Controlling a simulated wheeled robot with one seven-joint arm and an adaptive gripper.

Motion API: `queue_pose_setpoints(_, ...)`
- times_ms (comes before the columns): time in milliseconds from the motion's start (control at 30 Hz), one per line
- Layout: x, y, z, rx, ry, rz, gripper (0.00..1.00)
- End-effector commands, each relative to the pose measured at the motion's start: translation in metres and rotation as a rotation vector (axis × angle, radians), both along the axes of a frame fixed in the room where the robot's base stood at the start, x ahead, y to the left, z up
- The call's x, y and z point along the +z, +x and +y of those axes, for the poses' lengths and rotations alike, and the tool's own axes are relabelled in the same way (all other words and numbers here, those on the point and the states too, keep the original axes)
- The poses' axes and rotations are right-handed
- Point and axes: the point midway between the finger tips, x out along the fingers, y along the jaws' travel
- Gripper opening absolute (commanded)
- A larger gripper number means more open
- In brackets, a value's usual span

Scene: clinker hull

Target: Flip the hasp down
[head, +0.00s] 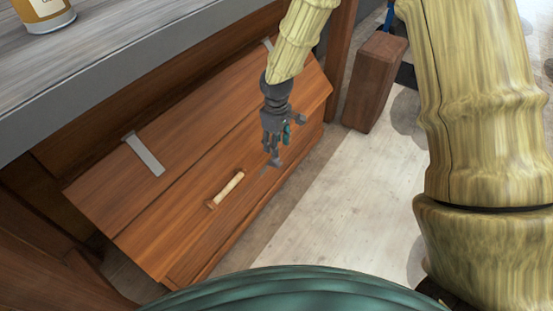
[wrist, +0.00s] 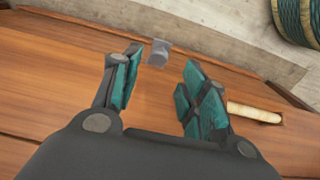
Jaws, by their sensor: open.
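A wooden chest (head: 190,165) stands with its lid closed under the grey bench. A small grey metal hasp (head: 266,170) is at its front edge, partly hidden by my gripper in the head view. In the wrist view the hasp (wrist: 158,52) shows as a short grey plate that seems to stick out from the wood, a little beyond my fingertips and between their lines. My gripper (head: 279,147), also in the wrist view (wrist: 158,90), is open and empty, just above the chest's front edge. I cannot tell whether it touches the hasp.
A pale bar handle (head: 225,190) is on the chest's front, left of my gripper; it shows at right in the wrist view (wrist: 253,112). A metal strap (head: 144,153) lies on the lid. The bench (head: 100,75) overhangs the chest's back. A wooden block (head: 374,82) stands right. Pale floor in front is clear.

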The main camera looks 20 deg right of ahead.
Motion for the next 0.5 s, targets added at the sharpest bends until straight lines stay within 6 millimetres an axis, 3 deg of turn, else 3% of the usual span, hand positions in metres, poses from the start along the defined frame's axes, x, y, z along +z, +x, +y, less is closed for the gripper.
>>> queue_pose_setpoints(33,-0.013,-0.001,0.000,0.000,0.000,0.002,0.43)
queue_pose_setpoints(200,-0.040,-0.001,0.000,0.001,0.000,0.002,0.43)
queue_pose_setpoints(500,-0.066,0.000,0.000,0.000,0.000,0.001,0.43)
